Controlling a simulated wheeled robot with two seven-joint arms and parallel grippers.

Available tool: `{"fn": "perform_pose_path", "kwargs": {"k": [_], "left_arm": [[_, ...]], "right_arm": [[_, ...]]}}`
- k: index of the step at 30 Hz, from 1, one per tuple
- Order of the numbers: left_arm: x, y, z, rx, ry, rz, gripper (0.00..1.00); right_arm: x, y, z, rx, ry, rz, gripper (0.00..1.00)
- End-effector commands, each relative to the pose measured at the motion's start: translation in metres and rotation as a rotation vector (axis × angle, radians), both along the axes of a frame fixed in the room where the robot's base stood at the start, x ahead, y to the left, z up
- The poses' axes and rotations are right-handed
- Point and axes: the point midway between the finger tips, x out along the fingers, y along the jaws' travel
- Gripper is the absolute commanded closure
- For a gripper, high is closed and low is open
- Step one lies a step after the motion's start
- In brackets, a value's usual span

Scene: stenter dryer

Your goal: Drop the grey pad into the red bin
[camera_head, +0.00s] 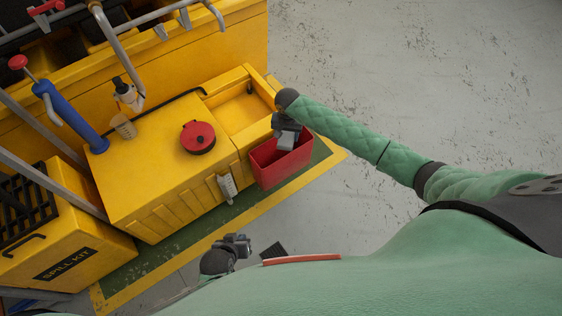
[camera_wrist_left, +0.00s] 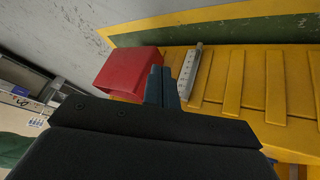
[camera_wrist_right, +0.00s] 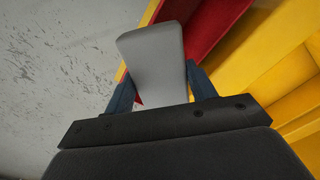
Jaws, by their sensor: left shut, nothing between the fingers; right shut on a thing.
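The grey pad (camera_wrist_right: 158,62) is held between the fingers of my right gripper (camera_wrist_right: 163,90) in the right wrist view. In the head view the pad (camera_head: 287,138) hangs over the open top of the red bin (camera_head: 283,167), below my right gripper (camera_head: 287,124). The bin is fixed beside or stands against the yellow machine's right side; its red wall also shows in the left wrist view (camera_wrist_left: 128,72). My left gripper (camera_head: 242,242) is shut and empty, low in the head view, apart from the bin. Whether the pad touches the bin's inside is hidden.
The yellow machine (camera_head: 160,190) carries a round red cap (camera_head: 198,137) and an open tray (camera_head: 245,110). A white tag-like piece (camera_head: 227,187) is on its front. A yellow spill kit box (camera_head: 60,255) stands left. Grey floor at right is clear.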

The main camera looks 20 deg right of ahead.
Motion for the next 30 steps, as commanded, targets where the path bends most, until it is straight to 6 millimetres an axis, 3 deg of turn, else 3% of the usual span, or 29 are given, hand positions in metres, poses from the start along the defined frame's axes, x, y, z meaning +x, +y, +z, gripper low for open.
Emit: {"fn": "perform_pose_path", "kwargs": {"k": [9, 21, 22, 25, 30], "left_arm": [[-0.002, 0.0, -0.026, -0.003, -0.02, 0.009, 1.0], [-0.003, -0.001, -0.03, -0.005, -0.024, 0.01, 1.0], [-0.003, -0.001, -0.03, -0.005, -0.024, 0.01, 1.0], [-0.004, -0.001, -0.031, -0.004, -0.022, 0.009, 1.0], [-0.004, -0.001, -0.03, -0.005, -0.022, 0.01, 1.0]], "right_arm": [[0.0, 0.0, -0.006, 0.0, 0.0, 0.0, 0.62], [0.0, 0.0, -0.006, 0.0, 0.0, 0.0, 0.62], [0.0, 0.0, -0.006, 0.0, 0.0, 0.0, 0.38], [0.0, 0.0, -0.006, 0.0, 0.0, 0.0, 0.19], [0.0, 0.0, -0.006, 0.0, 0.0, 0.0, 0.19]]}}
